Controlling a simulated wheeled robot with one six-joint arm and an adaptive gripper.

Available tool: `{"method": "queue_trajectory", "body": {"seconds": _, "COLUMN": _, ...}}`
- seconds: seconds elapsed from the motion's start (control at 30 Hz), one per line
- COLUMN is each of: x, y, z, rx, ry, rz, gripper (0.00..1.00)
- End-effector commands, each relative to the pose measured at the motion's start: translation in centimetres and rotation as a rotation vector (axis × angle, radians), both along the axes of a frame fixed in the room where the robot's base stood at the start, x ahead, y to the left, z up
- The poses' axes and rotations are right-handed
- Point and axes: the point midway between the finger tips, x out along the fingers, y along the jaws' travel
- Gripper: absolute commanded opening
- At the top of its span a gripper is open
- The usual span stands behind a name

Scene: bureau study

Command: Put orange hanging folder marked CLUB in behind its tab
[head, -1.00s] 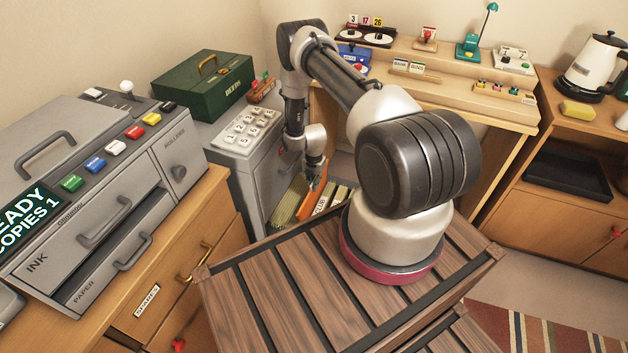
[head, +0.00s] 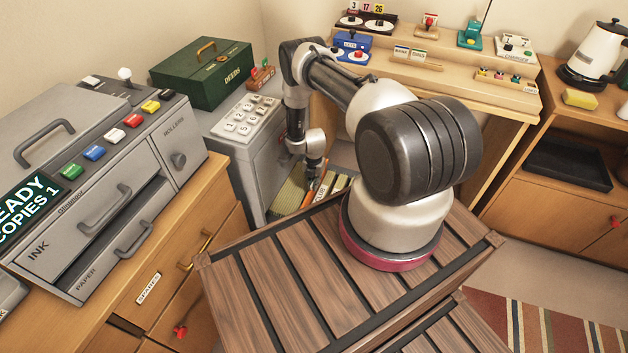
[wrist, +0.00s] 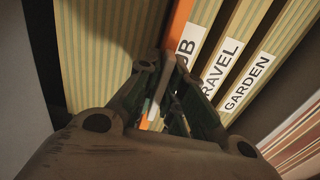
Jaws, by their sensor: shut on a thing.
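The orange hanging folder (wrist: 177,32) is a thin orange edge in the wrist view, standing among green-and-cream striped dividers. Only a sliver of it shows in the head view (head: 310,197). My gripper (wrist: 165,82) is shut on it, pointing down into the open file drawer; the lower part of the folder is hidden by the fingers. Directly right of the orange edge is a white tab (wrist: 187,48) ending in "UB", its start covered. Tabs reading "RAVEL" (wrist: 221,67) and "GARDEN" (wrist: 248,83) follow to the right. In the head view my gripper (head: 312,188) is low beside the cabinet.
The grey cabinet (head: 240,160) with a keypad top stands left of the drawer. A grey copier (head: 95,200) is further left. A wooden desk (head: 440,85) with small items stands behind. A striped rug (head: 545,325) lies at the lower right.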

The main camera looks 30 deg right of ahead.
Motion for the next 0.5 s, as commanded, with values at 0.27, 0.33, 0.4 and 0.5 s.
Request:
{"method": "queue_trajectory", "body": {"seconds": 0.27, "x": 0.0, "y": 0.0, "z": -2.0, "rx": 0.0, "ry": 0.0, "rz": 0.0, "gripper": 0.0}}
{"method": "queue_trajectory", "body": {"seconds": 0.33, "x": 0.0, "y": 0.0, "z": -2.5, "rx": 0.0, "ry": 0.0, "rz": 0.0, "gripper": 0.0}}
{"method": "queue_trajectory", "body": {"seconds": 0.4, "x": 0.0, "y": 0.0, "z": -2.9, "rx": 0.0, "ry": 0.0, "rz": 0.0, "gripper": 0.0}}
{"method": "queue_trajectory", "body": {"seconds": 0.5, "x": 0.0, "y": 0.0, "z": -3.4, "rx": 0.001, "ry": 0.001, "rz": 0.0, "gripper": 0.0}}
